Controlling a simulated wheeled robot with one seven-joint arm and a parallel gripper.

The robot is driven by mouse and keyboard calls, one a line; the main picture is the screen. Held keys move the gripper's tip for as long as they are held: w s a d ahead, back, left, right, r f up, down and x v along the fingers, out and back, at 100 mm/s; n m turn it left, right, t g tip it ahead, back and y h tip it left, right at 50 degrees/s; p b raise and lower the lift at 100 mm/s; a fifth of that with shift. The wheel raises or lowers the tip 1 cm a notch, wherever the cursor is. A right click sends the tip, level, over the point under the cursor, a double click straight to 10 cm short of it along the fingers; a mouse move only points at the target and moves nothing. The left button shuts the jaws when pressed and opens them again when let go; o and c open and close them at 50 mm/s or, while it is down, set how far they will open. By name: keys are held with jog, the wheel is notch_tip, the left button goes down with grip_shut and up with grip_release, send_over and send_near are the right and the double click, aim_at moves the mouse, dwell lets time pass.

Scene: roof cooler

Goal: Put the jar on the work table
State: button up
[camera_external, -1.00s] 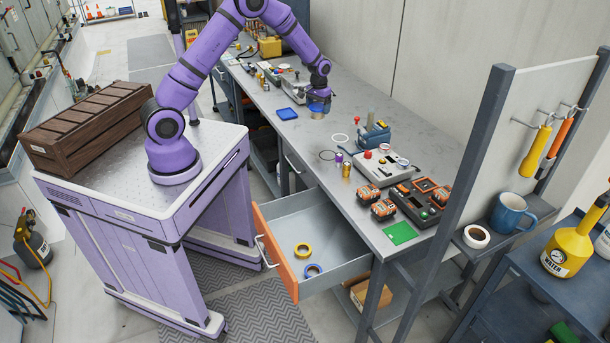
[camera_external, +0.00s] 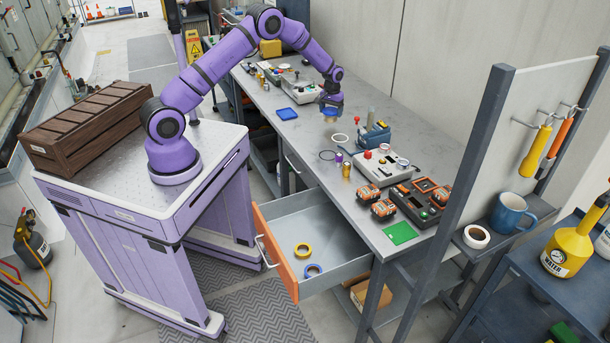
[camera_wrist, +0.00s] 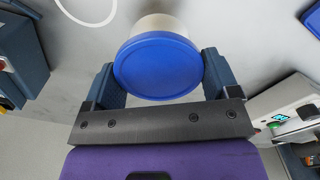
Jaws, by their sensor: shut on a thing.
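The jar has a round blue lid (camera_wrist: 158,66) and a pale body (camera_wrist: 165,22). My gripper (camera_wrist: 157,78) is shut on it, with one finger on each side of the lid in the wrist view. In the external view, my gripper (camera_external: 330,101) holds the jar (camera_external: 330,112) over the far half of the grey work table (camera_external: 270,138). The jar looks upright and at or just above the tabletop. I cannot tell whether its base touches, as the fingers partly hide it.
A blue square tray (camera_external: 287,114) lies left of the jar. A white ring (camera_external: 341,138) and a blue device (camera_external: 375,135) stand nearer. A grey control box (camera_external: 299,88) is behind. An open drawer (camera_external: 310,235) sticks out at the front. Bare tabletop surrounds the jar.

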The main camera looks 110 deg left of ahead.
jog(key=w+a, duration=0.1)
jog(key=w, duration=0.1)
jog(key=w+a, duration=0.4)
jog(key=shift+w+a+f, duration=0.1)
jog(key=shift+w+f, duration=0.1)
jog(key=shift+f, duration=1.9)
jog(key=shift+f, duration=0.2)
jog(key=o, duration=0.9)
jog(key=shift+r, duration=0.1)
notch_tip(320, 180, up, 12)
jog(key=shift+r, duration=0.1)
